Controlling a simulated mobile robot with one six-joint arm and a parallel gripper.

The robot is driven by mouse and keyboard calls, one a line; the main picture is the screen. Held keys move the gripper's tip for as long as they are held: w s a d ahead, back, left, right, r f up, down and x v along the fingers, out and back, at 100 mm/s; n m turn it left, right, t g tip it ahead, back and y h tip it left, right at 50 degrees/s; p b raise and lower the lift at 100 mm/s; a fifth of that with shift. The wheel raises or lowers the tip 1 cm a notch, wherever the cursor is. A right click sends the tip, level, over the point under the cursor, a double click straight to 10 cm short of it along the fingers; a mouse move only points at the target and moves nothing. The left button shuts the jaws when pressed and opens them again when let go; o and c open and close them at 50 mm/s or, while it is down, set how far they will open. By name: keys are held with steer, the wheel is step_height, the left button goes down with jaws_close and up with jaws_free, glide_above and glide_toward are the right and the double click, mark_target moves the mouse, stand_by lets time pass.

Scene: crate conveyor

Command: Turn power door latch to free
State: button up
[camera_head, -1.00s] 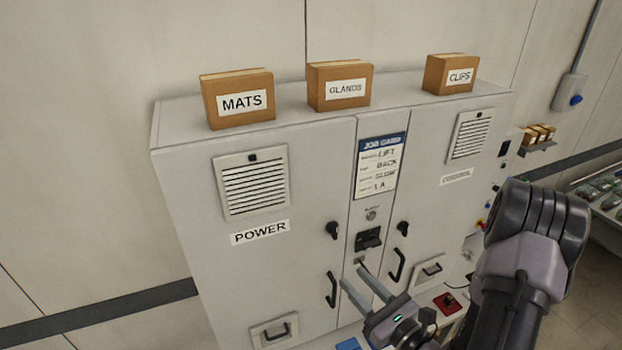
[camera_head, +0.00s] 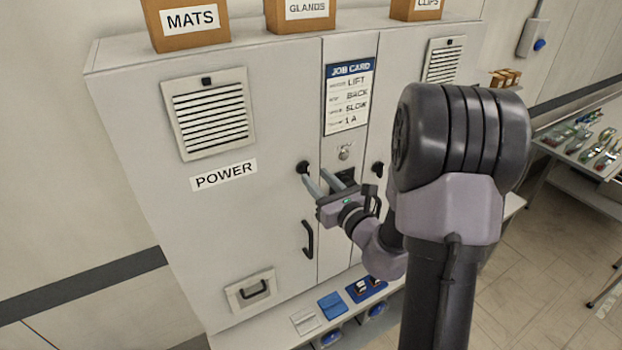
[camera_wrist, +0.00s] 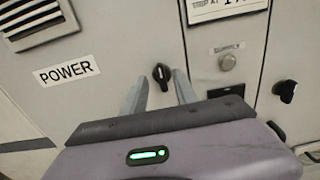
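The power door latch is a small black knob (camera_head: 303,167) on the right side of the grey door labelled POWER (camera_head: 224,175). In the wrist view the latch (camera_wrist: 162,76) shows between and just beyond the fingertips, its grip close to upright. My gripper (camera_head: 318,182) is open, its two grey fingers pointing at the door at the latch's height. It also shows in the wrist view (camera_wrist: 160,84), one finger on each side of the latch. I cannot tell whether a finger touches it. The power door looks closed, with its black handle (camera_head: 308,239) below the latch.
A second black latch (camera_wrist: 286,91) sits to the right. Boxes labelled MATS (camera_head: 188,22) and GLANDS (camera_head: 300,10) stand on the cabinet. A ledge with blue items (camera_head: 332,305) runs below.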

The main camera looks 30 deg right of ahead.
mark_target(309, 169)
steer(key=shift+w, duration=1.8)
jaws_close()
steer(key=shift+m+p, duration=0.3)
steer(key=shift+p, duration=0.1)
steer(key=shift+d+f+m+p, duration=0.25)
steer(key=shift+m+p, duration=1.35)
steer(key=shift+m, duration=1.25)
steer(key=shift+d+f+m+p, duration=0.2)
steer(key=shift+m+p, duration=1.4)
steer(key=shift+m, duration=1.3)
steer(key=shift+d+f+m+p, duration=0.25)
steer(key=shift+m+p, duration=1.35)
steer(key=shift+m, duration=1.25)
